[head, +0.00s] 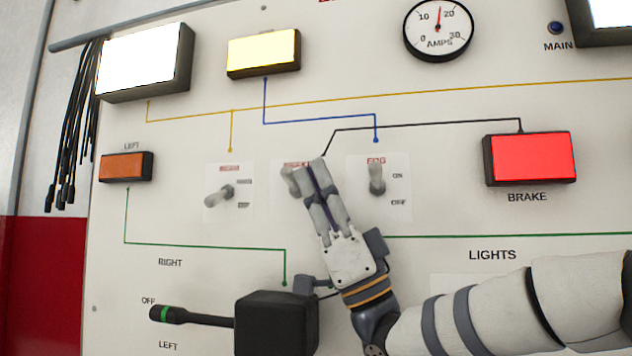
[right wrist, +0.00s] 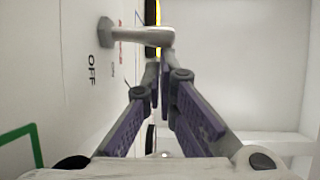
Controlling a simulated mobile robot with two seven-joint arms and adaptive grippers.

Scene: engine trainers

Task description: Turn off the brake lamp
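The brake lamp (head: 528,158) at the right of the panel is bright red, above the label BRAKE. A black line runs from it to the brake switch (head: 290,180), whose grey lever is partly hidden behind my right gripper (head: 318,182). My right gripper's fingers are close together with nothing visible between them. In the right wrist view, a grey lever (right wrist: 140,35) sticks out from the panel just beyond the fingertips (right wrist: 160,72); I cannot tell whether they touch. The word OFF shows beside it. My left gripper is not in view.
The fog switch (head: 377,180) stands close right of my gripper, and another toggle switch (head: 219,193) stands to its left. A black box with a turn-signal stalk (head: 190,316) juts out below. White, yellow and orange lamps and an amps gauge (head: 438,30) are on the panel.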

